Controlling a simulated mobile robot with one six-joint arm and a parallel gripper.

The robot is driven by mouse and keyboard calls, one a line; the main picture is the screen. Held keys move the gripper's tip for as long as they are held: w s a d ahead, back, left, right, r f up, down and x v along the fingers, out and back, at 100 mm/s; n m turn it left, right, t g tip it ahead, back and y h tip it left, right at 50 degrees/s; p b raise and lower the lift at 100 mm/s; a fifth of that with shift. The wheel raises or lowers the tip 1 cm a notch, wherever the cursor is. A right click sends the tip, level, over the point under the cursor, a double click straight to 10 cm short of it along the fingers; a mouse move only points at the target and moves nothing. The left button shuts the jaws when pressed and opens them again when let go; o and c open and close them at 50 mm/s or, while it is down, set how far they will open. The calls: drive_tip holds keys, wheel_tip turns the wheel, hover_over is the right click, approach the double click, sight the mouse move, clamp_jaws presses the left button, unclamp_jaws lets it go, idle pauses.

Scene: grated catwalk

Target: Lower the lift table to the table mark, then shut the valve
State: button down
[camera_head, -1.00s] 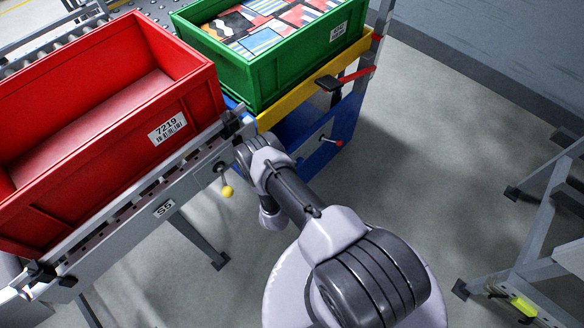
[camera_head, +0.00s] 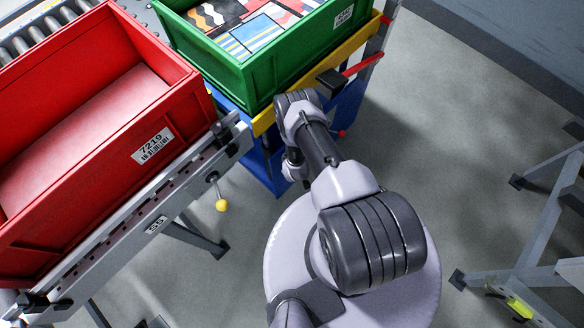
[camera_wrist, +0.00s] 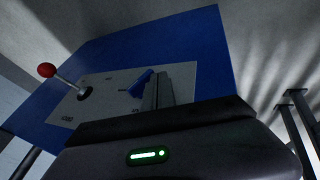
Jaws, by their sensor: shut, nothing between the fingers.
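The lift table is blue with a yellow top edge (camera_head: 362,42) and carries a green crate (camera_head: 262,72). In the wrist view its blue side (camera_wrist: 190,45) bears a pale control plate (camera_wrist: 107,92). A lever with a red ball (camera_wrist: 47,70) sticks out at the plate's left. A blue handle (camera_wrist: 141,83), perhaps the valve's, is on the plate. My gripper (camera_wrist: 158,90) is shut and empty, its fingertips just right of the blue handle; I cannot tell whether they touch. In the head view my arm hides the gripper and most of the panel; the red ball (camera_head: 343,133) shows beside it.
A red crate (camera_head: 188,105) stands on the grey conveyor (camera_head: 205,160) at left, with a yellow-knobbed lever (camera_head: 222,205) hanging below. A red bar (camera_head: 366,62) with a black pad (camera_head: 331,80) juts at the table's corner. A grey stand (camera_head: 535,225) is at right; floor between is open.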

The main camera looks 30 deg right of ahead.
drive_tip(key=shift+w+d+f, duration=0.25)
drive_tip(key=shift+d, duration=0.3)
drive_tip(key=shift+d+f+b, duration=0.15)
drive_tip(key=shift+f+b, duration=0.2)
drive_tip(key=shift+b, duration=0.2)
drive_tip(key=shift+f+b, duration=0.3)
drive_tip(key=shift+b, duration=0.15)
drive_tip(key=shift+f+b, duration=0.4)
drive_tip(key=shift+b, duration=0.35)
